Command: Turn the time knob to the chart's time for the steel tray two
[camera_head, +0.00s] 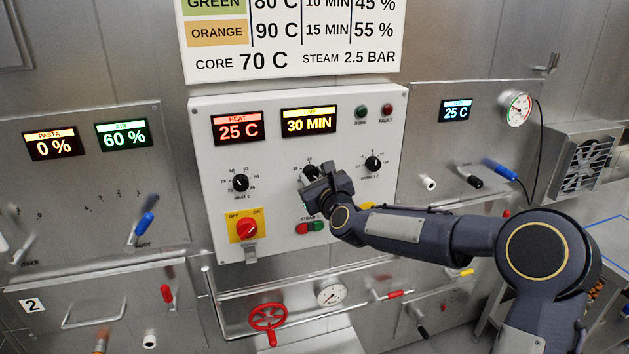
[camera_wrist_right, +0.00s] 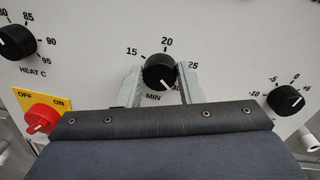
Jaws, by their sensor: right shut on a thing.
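The black time knob (camera_head: 310,172) is on the white control panel (camera_head: 205,150), partly covered by my right gripper (camera_head: 318,180). In the right wrist view the fingers of my right gripper (camera_wrist_right: 160,80) are shut around the sides of the time knob (camera_wrist_right: 159,70). Its white mark points to the lower right, near a partly hidden 30. Scale marks 15, 20 and 25 show. The time display (camera_head: 309,122) reads 30 MIN. The chart (camera_head: 290,35) shows GREEN at 10 MIN and ORANGE at 15 MIN; its top is cut off. My left gripper is out of view. No steel tray is identifiable.
The heat knob (camera_head: 240,183) is left of the time knob, and another knob (camera_head: 373,163) is to its right. A red handwheel (camera_head: 268,317) stands lower. The heat display (camera_head: 238,127) reads 25 C.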

